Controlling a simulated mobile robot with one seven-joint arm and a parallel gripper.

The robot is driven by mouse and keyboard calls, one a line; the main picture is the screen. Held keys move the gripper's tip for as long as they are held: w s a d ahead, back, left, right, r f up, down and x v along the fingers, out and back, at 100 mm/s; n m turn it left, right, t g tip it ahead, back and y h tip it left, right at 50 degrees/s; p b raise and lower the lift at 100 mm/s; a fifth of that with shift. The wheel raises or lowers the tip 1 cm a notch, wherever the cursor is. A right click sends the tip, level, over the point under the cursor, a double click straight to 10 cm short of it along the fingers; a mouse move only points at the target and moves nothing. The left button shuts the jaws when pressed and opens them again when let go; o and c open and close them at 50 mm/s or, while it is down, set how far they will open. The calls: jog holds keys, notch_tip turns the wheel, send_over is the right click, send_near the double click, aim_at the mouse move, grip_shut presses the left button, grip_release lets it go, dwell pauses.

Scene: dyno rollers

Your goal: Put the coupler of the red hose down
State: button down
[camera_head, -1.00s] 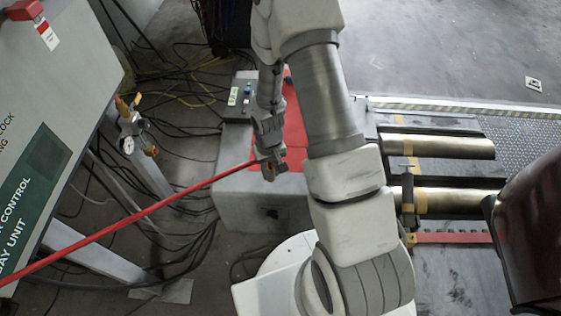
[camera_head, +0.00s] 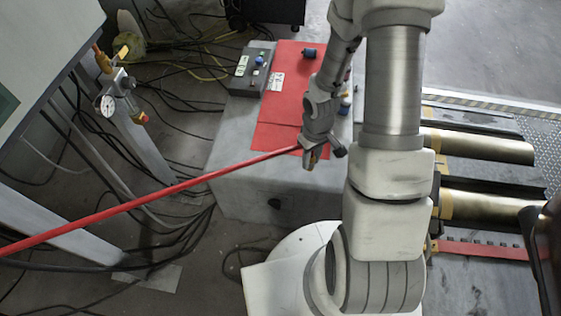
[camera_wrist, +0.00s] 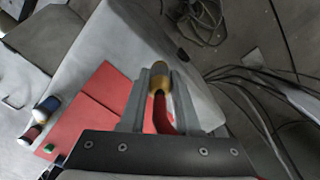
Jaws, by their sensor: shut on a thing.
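My gripper (camera_head: 311,160) is shut on the coupler (camera_wrist: 158,84) of the red hose. In the wrist view the coupler is a brass collar with a dark tip, gripped between the two fingers. The red hose (camera_head: 150,208) runs from my gripper down to the left edge of the head view, off the floor. My gripper is near the front edge of the red mat (camera_head: 285,105), which lies on a grey box (camera_head: 235,165). The wrist view shows the mat (camera_wrist: 92,105) to the left of the fingers. I cannot tell the coupler's height above the box.
A small control box (camera_head: 250,72) stands at the mat's left. Blue-capped parts (camera_head: 309,52) lie on the mat. A gauge with a valve (camera_head: 108,106) is at the left. Metal rollers (camera_head: 480,145) lie to the right. Black cables (camera_head: 175,100) cover the floor at left. The mat's left part is clear.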

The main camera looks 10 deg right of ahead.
jog(key=shift+s+d+f+n+b, duration=0.15)
jog(key=shift+s+d+f+b, duration=0.1)
jog(key=shift+f+b, duration=0.35)
jog(key=shift+s+d+f+n+b, duration=0.1)
jog(key=shift+d+f+n+b, duration=0.2)
jog(key=shift+f, duration=0.35)
jog(key=shift+w+a+f, duration=0.1)
jog(key=shift+w+f, duration=0.15)
jog(key=w+f+b, duration=0.1)
jog(key=w+f, duration=0.1)
jog(key=w, duration=0.1)
jog(key=w+a+f+b, duration=0.1)
jog(key=w+f, duration=0.1)
jog(key=w, duration=0.2)
jog(key=w+f+b, duration=0.1)
jog(key=w+f, duration=0.1)
jog(key=w, duration=0.2)
jog(key=shift+a+f+b, duration=0.15)
jog(key=shift+f+b, duration=0.1)
jog(key=shift+b, duration=0.05)
jog(key=shift+f+b, duration=0.9)
jog(key=shift+f, duration=1.05)
jog(key=shift+f, duration=0.1)
jog(key=c, duration=0.6)
grip_release()
